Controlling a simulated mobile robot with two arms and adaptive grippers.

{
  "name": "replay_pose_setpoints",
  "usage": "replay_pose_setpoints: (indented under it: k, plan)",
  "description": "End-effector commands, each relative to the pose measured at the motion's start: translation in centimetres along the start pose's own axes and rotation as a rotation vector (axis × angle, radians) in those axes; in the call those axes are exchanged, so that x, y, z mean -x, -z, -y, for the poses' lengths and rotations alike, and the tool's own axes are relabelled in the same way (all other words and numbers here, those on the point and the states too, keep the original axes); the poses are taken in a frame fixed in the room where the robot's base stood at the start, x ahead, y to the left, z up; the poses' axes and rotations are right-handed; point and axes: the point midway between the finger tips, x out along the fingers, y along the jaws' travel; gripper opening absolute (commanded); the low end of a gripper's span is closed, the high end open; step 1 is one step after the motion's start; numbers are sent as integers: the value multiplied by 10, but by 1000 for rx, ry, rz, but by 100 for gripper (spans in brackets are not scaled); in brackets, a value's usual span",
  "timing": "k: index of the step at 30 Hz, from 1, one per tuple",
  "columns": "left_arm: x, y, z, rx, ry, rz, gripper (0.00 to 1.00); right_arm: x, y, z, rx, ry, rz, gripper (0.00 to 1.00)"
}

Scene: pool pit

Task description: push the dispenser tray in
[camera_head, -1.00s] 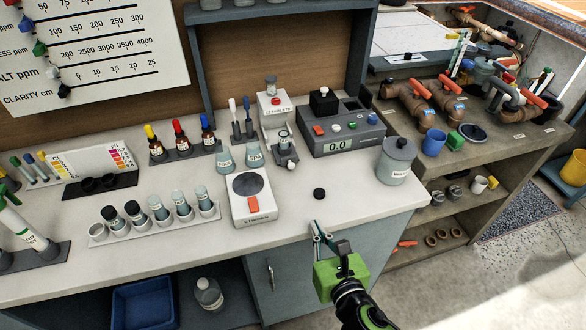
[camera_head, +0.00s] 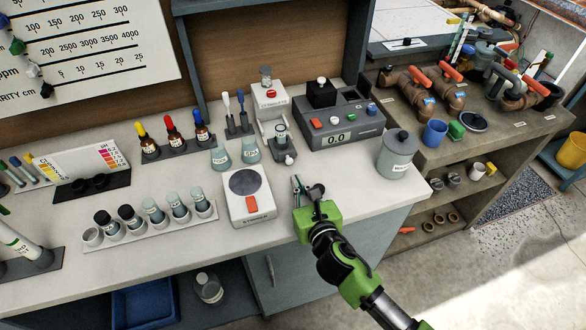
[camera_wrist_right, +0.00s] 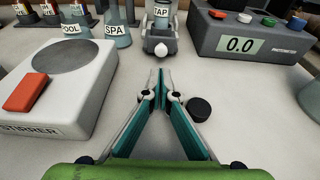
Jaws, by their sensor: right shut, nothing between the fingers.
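The tablet dispenser (camera_head: 272,98) is a white upright unit at the back of the bench, with a red button and a clear top. Its low grey tray (camera_head: 284,143) sticks out at the front with a white knob (camera_head: 289,160) and carries a small vial (camera_head: 281,132). In the right wrist view the tray (camera_wrist_right: 160,38) with its white knob (camera_wrist_right: 161,50) lies straight ahead. My right gripper (camera_head: 296,181) is shut and empty, low over the bench, in front of the knob and apart from it. My left gripper is not in view.
The white stirrer (camera_head: 249,207) stands left of my right gripper. A black cap (camera_wrist_right: 199,109) lies close to its right fingertip. The photometer (camera_head: 340,122) and a grey jar (camera_head: 397,155) stand to the right. Flasks (camera_head: 249,150) stand left of the tray.

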Motion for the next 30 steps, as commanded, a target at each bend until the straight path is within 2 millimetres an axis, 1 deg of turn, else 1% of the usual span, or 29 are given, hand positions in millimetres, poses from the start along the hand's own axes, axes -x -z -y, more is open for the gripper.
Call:
replay_pose_setpoints:
  k: [1, 3, 9, 13, 24, 26, 29, 30]
  plan:
    - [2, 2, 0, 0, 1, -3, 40, -9, -2, 0, -1, 1, 0, 0]
    - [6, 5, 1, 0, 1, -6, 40, -19, -7, 0, 0, 0, 1, 0]
    - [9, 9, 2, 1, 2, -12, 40, -38, -12, 0, -1, 0, 0, 0]
    - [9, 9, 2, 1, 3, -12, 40, -42, -12, 0, 0, -1, 0, 0]
    - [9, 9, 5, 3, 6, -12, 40, -44, -12, 0, 0, -1, 0, 0]
    - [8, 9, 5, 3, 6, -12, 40, -48, -13, 0, 1, 0, 1, 0]
    - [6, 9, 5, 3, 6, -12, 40, -63, -17, -1, 3, -1, 2, 0]
    - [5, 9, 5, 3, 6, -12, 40, -71, -18, -1, 3, -2, 2, 0]
